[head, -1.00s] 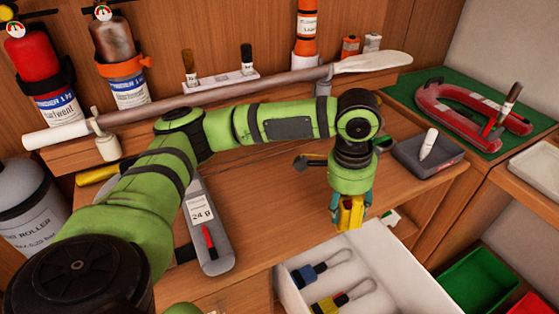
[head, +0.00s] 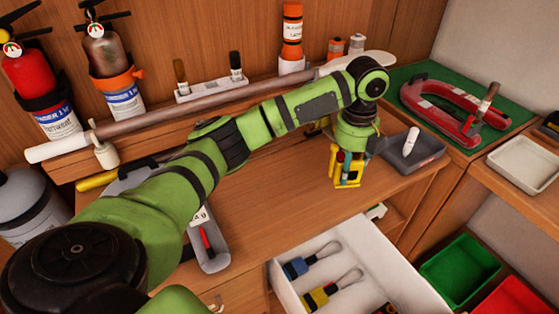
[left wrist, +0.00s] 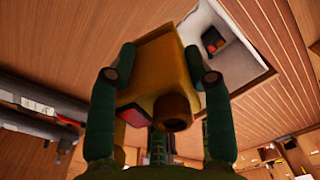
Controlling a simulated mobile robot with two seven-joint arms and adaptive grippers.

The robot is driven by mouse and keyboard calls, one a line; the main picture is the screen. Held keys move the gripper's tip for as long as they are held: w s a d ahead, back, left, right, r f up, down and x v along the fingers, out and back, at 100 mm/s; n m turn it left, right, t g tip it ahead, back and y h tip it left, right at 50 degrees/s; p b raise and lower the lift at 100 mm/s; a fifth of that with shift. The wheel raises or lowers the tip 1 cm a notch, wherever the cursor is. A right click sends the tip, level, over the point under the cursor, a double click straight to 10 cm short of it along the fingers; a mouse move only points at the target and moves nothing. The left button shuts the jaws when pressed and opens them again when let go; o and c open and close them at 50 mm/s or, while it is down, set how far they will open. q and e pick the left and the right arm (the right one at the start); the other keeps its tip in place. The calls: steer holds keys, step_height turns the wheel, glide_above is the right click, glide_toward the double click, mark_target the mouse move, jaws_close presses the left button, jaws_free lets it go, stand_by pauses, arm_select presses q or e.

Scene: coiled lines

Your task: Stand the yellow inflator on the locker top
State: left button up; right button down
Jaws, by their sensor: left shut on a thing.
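The yellow inflator (head: 353,170) is held upright between the fingers of my left gripper (head: 347,180), at the right part of the wooden locker top (head: 275,205). I cannot tell whether its lower end touches the wood. In the left wrist view the inflator (left wrist: 153,68) fills the space between the two green fingers, with a red patch and a round orange-brown end showing. The gripper hides part of it in the head view. My right gripper is not in view.
A grey tray (head: 425,158) with a white item stands just right of the gripper. A long paddle (head: 190,112) lies behind on supports. A grey holder (head: 212,258) lies left. The middle of the top is clear.

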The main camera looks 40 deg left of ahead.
arm_select(q)
steer(key=s+a+f+p, duration=0.1)
steer(key=a+f, duration=0.1)
steer(key=a, duration=0.1)
steer(key=s+a+f+p, duration=0.1)
steer(key=a+f, duration=0.1)
steer(key=a, duration=0.1)
steer(key=s+a+f, duration=0.2)
steer(key=a, duration=0.1)
steer(key=shift+a+p, duration=0.4)
steer(key=shift+a+f, duration=0.15)
step_height(320, 180, down, 4)
steer(key=shift+s+r+p, duration=0.1)
steer(key=shift+p, duration=0.55)
steer(key=shift+f, duration=0.25)
steer(key=shift+f, duration=0.15)
steer(key=o, duration=1.4)
